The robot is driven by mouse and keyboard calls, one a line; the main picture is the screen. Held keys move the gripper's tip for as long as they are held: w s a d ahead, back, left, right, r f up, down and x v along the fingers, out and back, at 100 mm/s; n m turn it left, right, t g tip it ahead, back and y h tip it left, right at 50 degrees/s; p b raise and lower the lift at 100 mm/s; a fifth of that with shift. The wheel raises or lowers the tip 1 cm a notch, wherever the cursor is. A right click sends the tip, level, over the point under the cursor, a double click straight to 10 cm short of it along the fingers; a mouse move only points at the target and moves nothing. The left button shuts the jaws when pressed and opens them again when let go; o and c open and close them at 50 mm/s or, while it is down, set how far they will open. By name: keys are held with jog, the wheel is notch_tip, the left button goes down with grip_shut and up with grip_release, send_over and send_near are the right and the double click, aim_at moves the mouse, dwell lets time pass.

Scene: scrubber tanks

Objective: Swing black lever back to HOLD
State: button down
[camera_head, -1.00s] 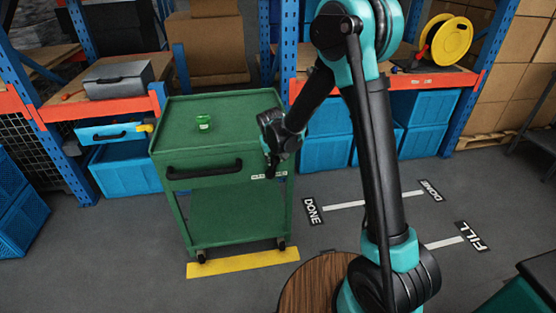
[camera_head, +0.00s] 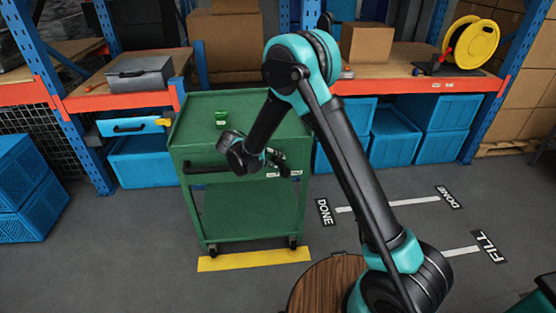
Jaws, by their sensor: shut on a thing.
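A green cart (camera_head: 255,214) stands left of centre, with two small white labels (camera_head: 284,174) at the right of its front, too small to read surely. My gripper (camera_head: 277,160) is at the cart's front just above these labels, coming in from the left. It is shut on the black lever, which is small, dark and mostly hidden by the fingers. Which label the lever points to cannot be told. A black bar handle (camera_head: 197,168) sits on the cart's front at left, partly behind my wrist.
A small green object (camera_head: 221,118) stands on the cart top. A yellow strip (camera_head: 254,260) lies at the cart's wheels. Shelves with blue crates (camera_head: 395,135) and a yellow reel (camera_head: 471,45) stand behind. Clear floor with DONE and FILL signs (camera_head: 488,246) lies to the right.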

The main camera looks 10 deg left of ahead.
dwell(0.5)
jog(key=c, duration=1.1)
grip_release()
jog(key=v, duration=1.2)
jog(key=shift+f, duration=0.15)
